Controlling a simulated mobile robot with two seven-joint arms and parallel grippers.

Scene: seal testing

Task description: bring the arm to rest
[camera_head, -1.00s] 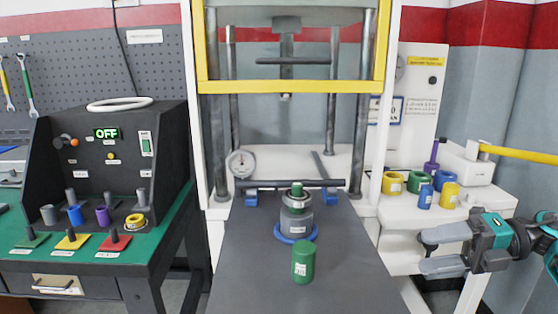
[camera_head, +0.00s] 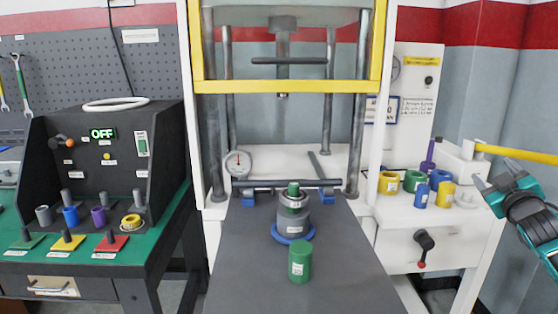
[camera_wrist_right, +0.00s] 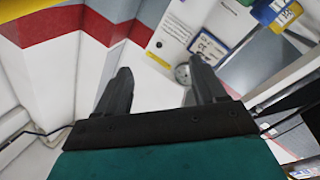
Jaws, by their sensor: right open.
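My right gripper (camera_head: 492,190) is at the right edge of the head view, raised beside the white side cabinet's top and in front of the grey wall. Its two fingers are apart with nothing between them; they also show in the right wrist view (camera_wrist_right: 158,88), pointing toward the wall and a white panel with labels. My left gripper is not in the head view.
A press with a yellow guard frame (camera_head: 290,87) stands in the middle. On its dark table (camera_head: 345,285) are a grey cylinder with a blue base ring (camera_head: 293,220) and a green cylinder (camera_head: 300,262). Colored rings and cylinders stand on the white cabinet (camera_head: 400,245), near a yellow lever (camera_head: 515,153).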

